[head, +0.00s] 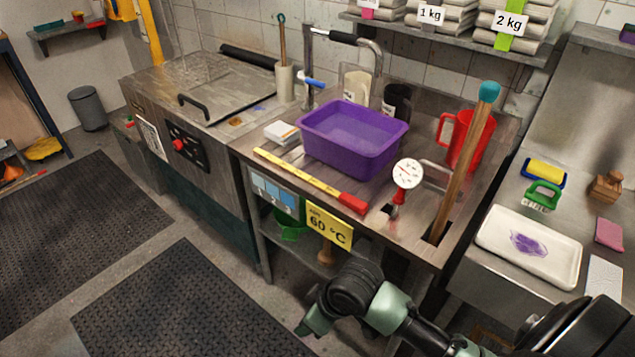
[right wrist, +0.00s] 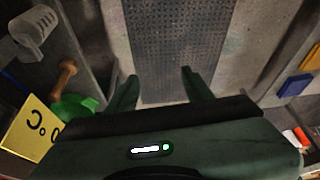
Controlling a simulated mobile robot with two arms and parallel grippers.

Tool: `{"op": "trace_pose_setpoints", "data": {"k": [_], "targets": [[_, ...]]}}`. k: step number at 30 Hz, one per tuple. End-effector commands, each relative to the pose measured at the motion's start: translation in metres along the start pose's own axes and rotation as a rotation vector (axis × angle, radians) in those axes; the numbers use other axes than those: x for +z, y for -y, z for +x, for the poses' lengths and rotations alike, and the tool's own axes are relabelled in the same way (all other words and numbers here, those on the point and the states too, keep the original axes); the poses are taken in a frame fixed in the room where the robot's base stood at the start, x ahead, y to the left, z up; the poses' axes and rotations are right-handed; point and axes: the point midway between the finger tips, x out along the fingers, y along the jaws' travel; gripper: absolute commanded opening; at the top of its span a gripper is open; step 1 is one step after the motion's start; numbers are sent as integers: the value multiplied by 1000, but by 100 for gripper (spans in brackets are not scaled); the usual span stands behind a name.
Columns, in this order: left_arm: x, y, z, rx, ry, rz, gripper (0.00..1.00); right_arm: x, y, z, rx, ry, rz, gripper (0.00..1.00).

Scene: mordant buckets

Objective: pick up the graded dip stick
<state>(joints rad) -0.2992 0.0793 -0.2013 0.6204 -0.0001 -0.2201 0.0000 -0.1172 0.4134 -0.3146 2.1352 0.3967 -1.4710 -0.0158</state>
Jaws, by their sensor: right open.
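The graded dip stick (head: 300,176) is a flat yellow strip with dark marks and a red handle (head: 353,203). It lies along the front edge of the steel counter in the head view, in front of the purple tub. My right gripper (head: 306,322) is below and in front of the counter, apart from the stick. In the right wrist view its two dark green fingers (right wrist: 160,88) are spread with nothing between them, above the floor mat. The stick does not show there. My left gripper is out of view.
The purple tub (head: 352,139), a dial thermometer (head: 407,174), a red jug (head: 467,139) and a tall wooden stick (head: 462,165) stand near the stick. A yellow 60 °C sign (head: 328,227) hangs from the counter front. A green bucket (right wrist: 75,106) sits below. A floor mat (head: 185,300) lies ahead.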

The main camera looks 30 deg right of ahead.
Motion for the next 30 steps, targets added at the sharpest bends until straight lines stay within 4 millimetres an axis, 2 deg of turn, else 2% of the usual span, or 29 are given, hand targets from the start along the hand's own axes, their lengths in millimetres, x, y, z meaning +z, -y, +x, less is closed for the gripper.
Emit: {"op": "trace_pose_setpoints", "data": {"k": [1, 5, 8, 11, 12, 15, 18, 21, 24, 26, 30], "targets": [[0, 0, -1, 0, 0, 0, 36, -13, -11, -4, 2, -2, -34, 51], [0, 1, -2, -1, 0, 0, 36, -41, -43, -10, -6, 13, -101, 51], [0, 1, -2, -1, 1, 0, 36, -63, -84, -20, 1, 35, -124, 51], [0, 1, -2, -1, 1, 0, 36, -84, -135, -40, 19, 51, -106, 51], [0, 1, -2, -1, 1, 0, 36, -91, -157, -51, 28, 55, -88, 51], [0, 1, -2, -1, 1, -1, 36, -106, -206, -81, 47, 49, -29, 51], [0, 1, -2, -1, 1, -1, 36, -116, -240, -109, 59, 32, 28, 51], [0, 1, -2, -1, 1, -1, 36, -121, -264, -130, 67, 15, 74, 51], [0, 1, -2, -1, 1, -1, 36, -124, -277, -142, 70, 3, 101, 51], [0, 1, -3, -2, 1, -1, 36, -124, -280, -142, 69, 1, 108, 51], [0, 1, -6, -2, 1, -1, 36, -125, -280, -128, 66, 1, 110, 51]]}}
